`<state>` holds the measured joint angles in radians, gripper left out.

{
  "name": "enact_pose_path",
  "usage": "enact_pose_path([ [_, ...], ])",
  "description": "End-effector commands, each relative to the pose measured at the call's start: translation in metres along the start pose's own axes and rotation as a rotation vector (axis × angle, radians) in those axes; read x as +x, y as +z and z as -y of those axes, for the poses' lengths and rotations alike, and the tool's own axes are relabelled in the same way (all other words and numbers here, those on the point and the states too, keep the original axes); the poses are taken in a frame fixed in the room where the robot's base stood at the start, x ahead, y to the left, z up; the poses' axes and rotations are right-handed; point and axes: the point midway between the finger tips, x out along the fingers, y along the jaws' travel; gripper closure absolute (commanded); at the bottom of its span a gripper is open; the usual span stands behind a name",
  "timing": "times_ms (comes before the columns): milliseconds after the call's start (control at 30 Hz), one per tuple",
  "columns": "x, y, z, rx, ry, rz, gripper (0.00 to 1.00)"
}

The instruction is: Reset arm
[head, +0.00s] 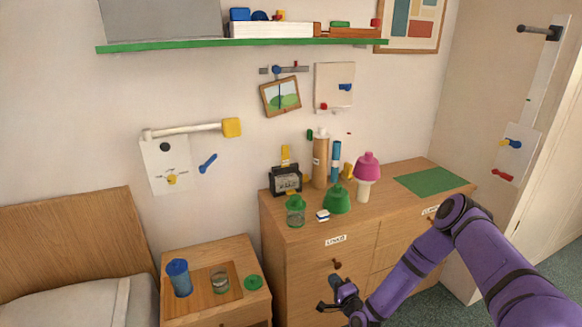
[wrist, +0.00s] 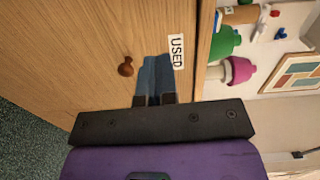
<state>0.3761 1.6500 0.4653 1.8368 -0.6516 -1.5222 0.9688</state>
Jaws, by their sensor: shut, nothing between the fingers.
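My purple arm enters the head view from the lower right and bends down in front of the dresser. My gripper (head: 335,292) hangs low in front of the dresser's drawer fronts, below a label and near a round knob. In the wrist view my gripper (wrist: 154,80) has its blue fingers together and holds nothing. Its fingertips appear beside a white label reading "USED" (wrist: 176,52), with a brown knob (wrist: 125,67) to the left. Whether the fingers touch the drawer front, I cannot tell.
The dresser (head: 290,252) carries a green cone-like object (head: 337,201), a pink-topped object (head: 366,168), a green-lidded jar (head: 296,211) and a green mat (head: 431,181). A nightstand (head: 205,255) with a blue cup (head: 179,278) stands left. A bed (head: 70,250) is further left.

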Motion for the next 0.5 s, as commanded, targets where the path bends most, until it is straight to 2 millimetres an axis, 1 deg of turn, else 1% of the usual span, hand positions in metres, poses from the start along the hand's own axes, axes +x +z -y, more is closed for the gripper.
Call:
enact_pose_path([
  [167,0.023,-0.014,0.037,-0.127,0.054,0.07,1.0],
  [300,0.039,-0.026,0.072,-0.254,0.121,0.133,1.0],
  [467,0.051,-0.039,0.113,-0.396,0.199,0.193,1.0],
  [500,0.053,-0.042,0.124,-0.433,0.218,0.206,1.0],
])
